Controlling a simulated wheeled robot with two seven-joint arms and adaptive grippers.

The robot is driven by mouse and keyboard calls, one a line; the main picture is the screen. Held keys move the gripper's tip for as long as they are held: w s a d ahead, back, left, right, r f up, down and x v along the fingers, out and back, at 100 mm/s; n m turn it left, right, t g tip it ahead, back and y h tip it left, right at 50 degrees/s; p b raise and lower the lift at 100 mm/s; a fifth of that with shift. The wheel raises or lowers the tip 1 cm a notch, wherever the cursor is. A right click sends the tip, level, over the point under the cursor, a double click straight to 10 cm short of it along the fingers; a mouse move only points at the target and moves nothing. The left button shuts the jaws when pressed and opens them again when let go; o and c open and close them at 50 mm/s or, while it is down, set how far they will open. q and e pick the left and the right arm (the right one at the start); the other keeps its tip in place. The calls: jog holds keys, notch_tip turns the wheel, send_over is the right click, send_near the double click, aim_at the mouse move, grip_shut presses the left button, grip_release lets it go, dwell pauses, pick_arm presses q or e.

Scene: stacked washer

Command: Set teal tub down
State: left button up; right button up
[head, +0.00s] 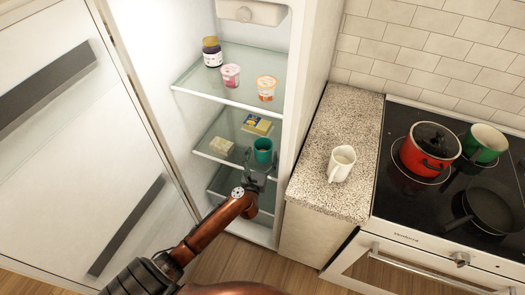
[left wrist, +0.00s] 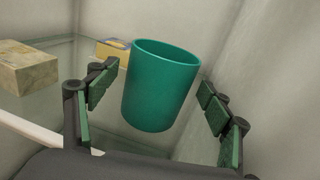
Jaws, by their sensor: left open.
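The teal tub (head: 263,150) is in the open fridge, at the right front of the middle glass shelf (head: 222,158). In the left wrist view the tub (left wrist: 160,88) is an open-topped teal cup, and it seems to stand on the glass; its base contact is not clear. My left gripper (head: 260,174) is in front of it. In the wrist view the open fingers of my left gripper (left wrist: 158,82) are on either side of the tub, with visible gaps to both. My right gripper does not show.
A yellow-and-blue box (head: 257,125) and a pale block (head: 221,146) share the shelf. A jar (head: 212,52) and two cups, pink (head: 231,75) and orange (head: 266,88), stand above. The fridge wall is close on the tub's right. A white mug (head: 341,163) is on the counter.

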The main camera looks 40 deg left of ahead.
pick_arm(q)
jog(key=p+v, duration=0.1)
jog(key=v, duration=0.9)
jog(key=s+f+m+g+h, duration=0.15)
jog(key=s+f+m, duration=0.25)
jog(key=f+m, duration=0.45)
jog(key=s+f+m+h, duration=0.25)
jog(key=f+m, duration=0.25)
jog(key=f, duration=0.7)
jog(key=s+d+f+m+g+h, duration=0.25)
jog(key=s+f+m+g, duration=0.25)
jog(key=s+f+m, duration=1)
jog(key=s+d+f+m+g, duration=0.1)
jog(key=s+f+m+g, duration=0.2)
jog(key=s, duration=1)
jog(key=s+d+f+m+g, duration=0.1)
jog(key=s+f+m+g, duration=0.3)
jog(key=s+f, duration=0.5)
jog(key=s+d+f+m+g, duration=0.1)
jog(key=s+f+m+g, duration=0.2)
jog(key=s, duration=1.6)
notch_tip(320, 180, down, 4)
jog(key=m, duration=0.4)
